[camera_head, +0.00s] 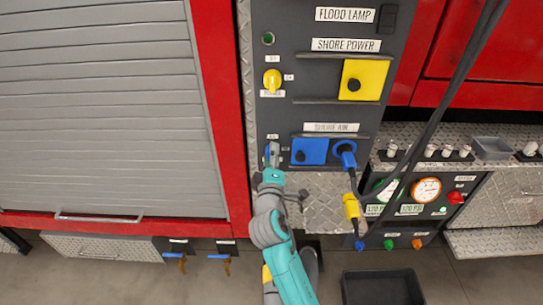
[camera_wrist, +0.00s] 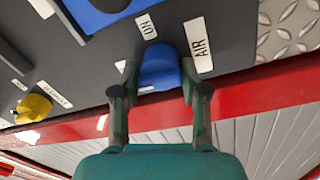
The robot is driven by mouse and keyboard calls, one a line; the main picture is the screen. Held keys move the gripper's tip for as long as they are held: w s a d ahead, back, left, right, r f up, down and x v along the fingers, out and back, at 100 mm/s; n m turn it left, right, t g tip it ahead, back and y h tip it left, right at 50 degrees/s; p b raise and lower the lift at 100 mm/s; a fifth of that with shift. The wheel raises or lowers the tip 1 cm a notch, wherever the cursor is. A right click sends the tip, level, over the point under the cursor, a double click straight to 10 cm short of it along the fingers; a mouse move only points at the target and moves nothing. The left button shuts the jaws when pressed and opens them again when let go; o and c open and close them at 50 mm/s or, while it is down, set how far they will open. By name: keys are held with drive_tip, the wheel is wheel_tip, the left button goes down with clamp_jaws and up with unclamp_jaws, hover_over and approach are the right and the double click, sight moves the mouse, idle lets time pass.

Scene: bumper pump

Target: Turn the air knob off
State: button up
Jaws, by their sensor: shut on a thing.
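The blue air knob (camera_wrist: 160,62) sits on the dark panel in the wrist view, between an ON label (camera_wrist: 147,26) and an AIR label (camera_wrist: 199,45). My gripper (camera_wrist: 159,78) has one finger on each side of the knob and is shut on it. In the head view my gripper (camera_head: 271,158) is at the lower left of the panel (camera_head: 276,121), left of the blue shore-air cover. There it hides most of the knob.
A yellow power knob (camera_head: 272,80) is above my gripper; it also shows in the wrist view (camera_wrist: 33,108). A blue cover (camera_head: 310,151) and a blue plug (camera_head: 346,151) with a hanging cable are to the right. A gauge panel (camera_head: 445,207) stands lower right, and a dark bin (camera_head: 382,288) is on the floor.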

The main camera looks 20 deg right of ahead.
drive_tip(key=shift+a+f+n, duration=0.15)
drive_tip(key=shift+f+n, duration=0.1)
drive_tip(key=shift+n, duration=0.35)
drive_tip(key=o, duration=1)
drive_tip(key=shift+o, duration=0.5)
drive_tip(key=shift+r, duration=0.1)
drive_tip(key=v, duration=1.2)
